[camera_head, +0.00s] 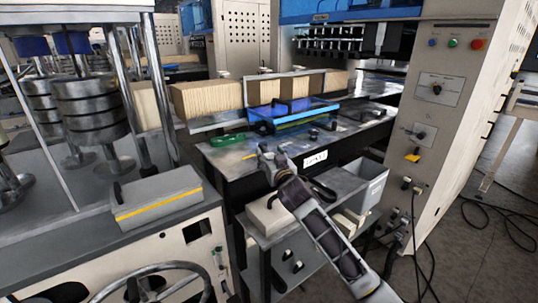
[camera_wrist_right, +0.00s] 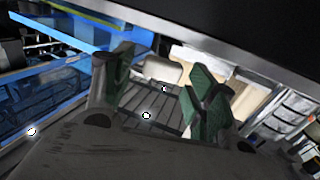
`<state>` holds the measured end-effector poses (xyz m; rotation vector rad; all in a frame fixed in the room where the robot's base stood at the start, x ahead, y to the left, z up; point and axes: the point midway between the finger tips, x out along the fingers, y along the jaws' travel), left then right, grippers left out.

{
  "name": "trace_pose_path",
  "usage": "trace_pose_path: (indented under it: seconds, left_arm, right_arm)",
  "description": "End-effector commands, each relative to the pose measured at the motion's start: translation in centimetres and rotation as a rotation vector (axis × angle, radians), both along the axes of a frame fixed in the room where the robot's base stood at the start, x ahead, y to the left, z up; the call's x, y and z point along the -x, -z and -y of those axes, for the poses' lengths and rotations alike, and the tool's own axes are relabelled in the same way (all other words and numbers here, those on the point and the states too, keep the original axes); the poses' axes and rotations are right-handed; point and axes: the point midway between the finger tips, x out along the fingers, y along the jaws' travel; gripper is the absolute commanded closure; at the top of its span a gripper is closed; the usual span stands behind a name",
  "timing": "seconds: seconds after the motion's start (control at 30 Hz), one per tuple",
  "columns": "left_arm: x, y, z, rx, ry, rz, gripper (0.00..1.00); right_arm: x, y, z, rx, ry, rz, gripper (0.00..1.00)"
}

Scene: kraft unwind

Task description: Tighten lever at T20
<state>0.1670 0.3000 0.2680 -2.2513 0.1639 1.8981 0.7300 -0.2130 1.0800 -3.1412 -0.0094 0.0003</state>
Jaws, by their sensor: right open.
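My right gripper (camera_head: 265,152) reaches in from the lower right and hangs by the front edge of the dark work table (camera_head: 232,160). In the right wrist view the right gripper (camera_wrist_right: 163,78) is open, its green-padded fingers apart with nothing between them. Beyond the fingers are a ribbed grey surface and a pale rounded part (camera_wrist_right: 158,72). A blue fixture (camera_head: 293,113) with dark handles and a green-handled item (camera_head: 227,139) lie on the table. I cannot tell which part is the T20 lever. A white label (camera_head: 314,158) is on the table's front edge, too small to read. My left gripper is out of view.
Brown blocks (camera_head: 207,98) stand in a row behind a metal rail. A press with steel columns (camera_head: 90,100) is at left, a control cabinet (camera_head: 455,100) at right. A lower shelf with a grey bin (camera_head: 355,187) sits below my right arm. Cables (camera_head: 483,213) lie on the floor.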

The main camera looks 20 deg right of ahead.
Motion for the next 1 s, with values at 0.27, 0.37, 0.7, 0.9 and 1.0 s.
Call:
trace_pose_path:
  seconds: [0.27,0.37,0.7,0.9,1.0]
  left_arm:
    - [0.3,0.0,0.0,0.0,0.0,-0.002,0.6]
    - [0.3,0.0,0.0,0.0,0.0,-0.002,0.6]
    - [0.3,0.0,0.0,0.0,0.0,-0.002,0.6]
    - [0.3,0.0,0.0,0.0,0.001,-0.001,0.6]
    - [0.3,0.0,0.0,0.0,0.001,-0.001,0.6]
  right_arm:
    - [-1.5,0.0,-0.1,0.001,-0.001,0.0,0.43]
    - [-1.7,0.0,0.0,0.001,0.0,0.0,0.43]
    - [-1.7,0.0,0.0,0.0,0.0,0.0,0.52]
    - [-1.7,0.0,0.0,0.0,0.0,0.0,0.78]
    - [-1.7,0.0,0.0,0.0,0.0,0.0,0.9]
